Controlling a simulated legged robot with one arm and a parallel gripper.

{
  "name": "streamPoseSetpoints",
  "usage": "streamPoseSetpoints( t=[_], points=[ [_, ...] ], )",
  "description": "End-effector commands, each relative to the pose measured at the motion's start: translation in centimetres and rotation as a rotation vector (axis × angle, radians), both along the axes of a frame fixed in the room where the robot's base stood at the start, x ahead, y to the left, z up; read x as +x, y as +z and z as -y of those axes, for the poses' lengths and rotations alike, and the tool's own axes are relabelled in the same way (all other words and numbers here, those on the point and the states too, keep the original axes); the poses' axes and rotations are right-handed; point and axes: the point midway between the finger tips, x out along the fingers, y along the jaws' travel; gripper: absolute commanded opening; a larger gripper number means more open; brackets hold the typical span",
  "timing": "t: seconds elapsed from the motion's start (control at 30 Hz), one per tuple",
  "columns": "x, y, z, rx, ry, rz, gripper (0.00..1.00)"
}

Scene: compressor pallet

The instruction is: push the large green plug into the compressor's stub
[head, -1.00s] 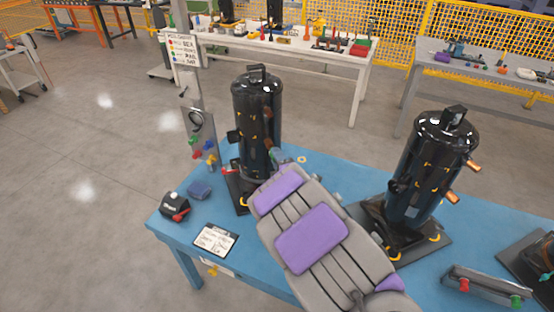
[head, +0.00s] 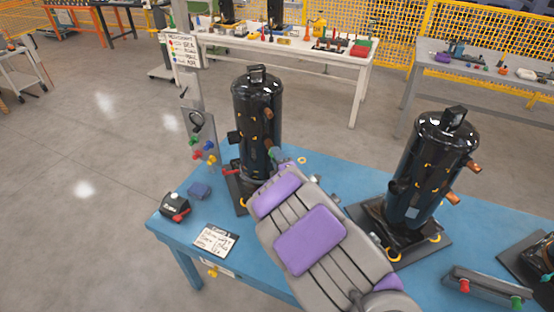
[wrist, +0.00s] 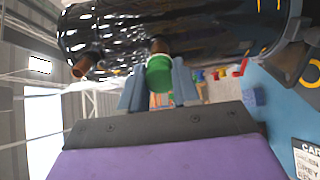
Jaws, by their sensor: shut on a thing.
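The black compressor (head: 257,110) stands upright at the left of the blue table, and it also fills the top of the wrist view (wrist: 200,28). In the wrist view my gripper (wrist: 159,86) is shut on the large green plug (wrist: 160,75). The plug is at the end of a copper-brown stub (wrist: 158,46) on the compressor's side; I cannot tell how deep it sits. In the head view my grey and purple arm reaches to the compressor's lower right side, and the gripper tips are small there.
A second black compressor (head: 430,170) stands right of my arm. A rack with red and green plugs (head: 487,286) lies at the front right. A black and red tool (head: 174,206), a blue block (head: 199,190) and a card (head: 216,240) lie at the left.

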Motion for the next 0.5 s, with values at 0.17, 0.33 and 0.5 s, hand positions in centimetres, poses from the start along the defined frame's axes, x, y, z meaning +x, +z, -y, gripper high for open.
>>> streamPoseSetpoints(
  t=[0.17, 0.33, 0.5],
  points=[
    [0.23, 0.01, -0.10, 0.000, 0.000, 0.001, 0.00],
    [0.44, 0.03, -0.20, 0.000, 0.000, 0.001, 0.00],
    [0.65, 0.04, -0.31, 0.001, 0.000, 0.000, 0.00]
  ],
)
